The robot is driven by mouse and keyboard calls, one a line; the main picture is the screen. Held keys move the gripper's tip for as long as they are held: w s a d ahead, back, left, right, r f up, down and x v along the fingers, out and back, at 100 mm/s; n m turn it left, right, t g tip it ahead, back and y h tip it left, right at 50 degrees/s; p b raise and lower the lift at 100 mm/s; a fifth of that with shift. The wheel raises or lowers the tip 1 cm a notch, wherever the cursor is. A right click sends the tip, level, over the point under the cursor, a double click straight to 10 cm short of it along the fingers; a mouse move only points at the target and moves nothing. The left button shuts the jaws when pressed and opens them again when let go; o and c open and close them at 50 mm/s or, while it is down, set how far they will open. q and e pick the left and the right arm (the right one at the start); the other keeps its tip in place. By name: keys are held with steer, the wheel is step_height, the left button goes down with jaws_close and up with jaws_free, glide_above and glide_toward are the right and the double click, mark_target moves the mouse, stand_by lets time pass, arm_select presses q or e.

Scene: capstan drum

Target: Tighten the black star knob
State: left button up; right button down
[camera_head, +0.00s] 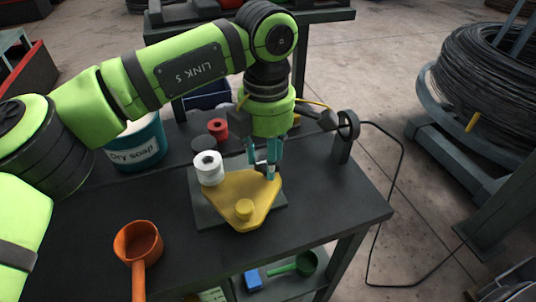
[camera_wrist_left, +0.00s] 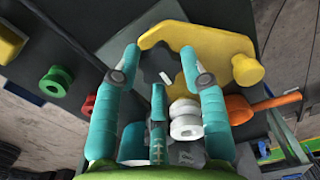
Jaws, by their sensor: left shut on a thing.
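The black star knob (camera_wrist_left: 160,66) shows in the left wrist view as a dark lobed shape with a white mark, on the yellow plate (camera_wrist_left: 222,45). In the head view the yellow plate (camera_head: 232,199) lies on a dark base (camera_head: 204,213), and the knob is mostly hidden by my fingers. My left gripper (camera_head: 263,172) points down over the plate's far right part, its teal fingers shut around the knob. Its fingers also surround the knob in the left wrist view (camera_wrist_left: 162,70). My right gripper is not in view.
A white spool (camera_head: 208,168) stands close left of the plate. A red spool (camera_head: 218,128) is behind it. An orange scoop (camera_head: 138,243) and a Dry soap bucket (camera_head: 137,148) sit left. The table's right front is clear.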

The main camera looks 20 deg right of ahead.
arm_select(q)
steer(key=m, duration=0.3)
steer(key=shift+a+f+m, duration=0.15)
steer(key=shift+m, duration=0.25)
steer(key=m, duration=0.4)
steer(key=shift+m+p, duration=0.3)
steer(key=m, duration=0.5)
steer(key=shift+w+p, duration=0.1)
steer(key=shift+p, duration=0.2)
steer(key=shift+w+r+m, duration=0.1)
steer(key=shift+r+m, duration=0.1)
steer(key=shift+m, duration=1.4)
steer(key=shift+r, duration=0.1)
steer(key=o, duration=1.1)
steer(key=shift+o, duration=0.2)
steer(key=shift+w, duration=0.1)
